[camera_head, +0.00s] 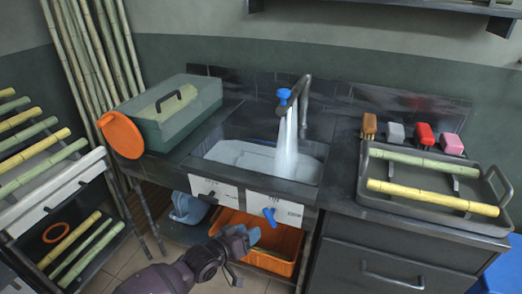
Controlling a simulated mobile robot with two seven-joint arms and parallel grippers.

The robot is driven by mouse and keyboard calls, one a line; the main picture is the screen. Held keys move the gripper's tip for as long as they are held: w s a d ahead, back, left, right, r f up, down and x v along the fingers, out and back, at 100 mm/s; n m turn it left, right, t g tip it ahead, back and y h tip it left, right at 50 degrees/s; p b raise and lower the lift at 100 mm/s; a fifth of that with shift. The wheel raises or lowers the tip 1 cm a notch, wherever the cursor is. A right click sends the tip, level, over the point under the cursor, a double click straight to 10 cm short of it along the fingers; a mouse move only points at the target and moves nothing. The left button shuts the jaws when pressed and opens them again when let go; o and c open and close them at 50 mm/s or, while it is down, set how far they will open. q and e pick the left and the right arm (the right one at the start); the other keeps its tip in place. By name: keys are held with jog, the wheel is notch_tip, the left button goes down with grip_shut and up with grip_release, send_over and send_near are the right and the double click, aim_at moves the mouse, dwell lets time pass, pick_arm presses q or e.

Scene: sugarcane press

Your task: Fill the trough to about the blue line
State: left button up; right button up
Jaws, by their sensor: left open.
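The trough (205,141) is a dark sink set in the counter, with pale water (245,156) in it. A white stream runs from the grey tap (305,90), which has a blue handle (283,95), into the water. A short blue mark (263,142) shows at the back wall near the water surface; the stream partly covers that area. A blue valve handle (269,215) is on the white front panel. My left gripper (250,236) is open and empty, low in front of the trough and below the blue valve. My right gripper is out of view.
An orange crate (278,268) and a blue watering can (188,208) are under the sink. A green box (170,110) and orange disc (122,135) stand left. A grey tray (400,203) with cane pieces and several brushes or sponges (424,134) are right.

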aim_at(268, 215)
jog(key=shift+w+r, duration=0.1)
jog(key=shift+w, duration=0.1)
pick_arm(q)
notch_tip(268, 215, down, 7)
jog(key=s+d+n+b, duration=0.2)
jog(key=s+n+b, duration=0.1)
jog(key=b, duration=0.2)
notch_tip(268, 215, up, 5)
jog(key=w+a+m+t, duration=0.1)
jog(key=w+a+t, duration=0.1)
jog(key=t, duration=0.2)
jog(key=shift+m, duration=0.3)
jog(key=shift+f+b+x, duration=0.1)
jog(key=shift+b+x, duration=0.4)
jog(key=shift+x, duration=2.2)
jog(key=shift+f+b+x, duration=0.15)
jog(key=shift+b+x, duration=0.3)
jog(key=shift+x, duration=2.3)
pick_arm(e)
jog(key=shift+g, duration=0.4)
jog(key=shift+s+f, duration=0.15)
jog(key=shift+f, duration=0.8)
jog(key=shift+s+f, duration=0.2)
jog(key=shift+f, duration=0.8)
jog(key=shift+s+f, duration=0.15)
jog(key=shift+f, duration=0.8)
pick_arm(q)
jog(key=shift+s+d, duration=0.1)
jog(key=shift+d, duration=0.05)
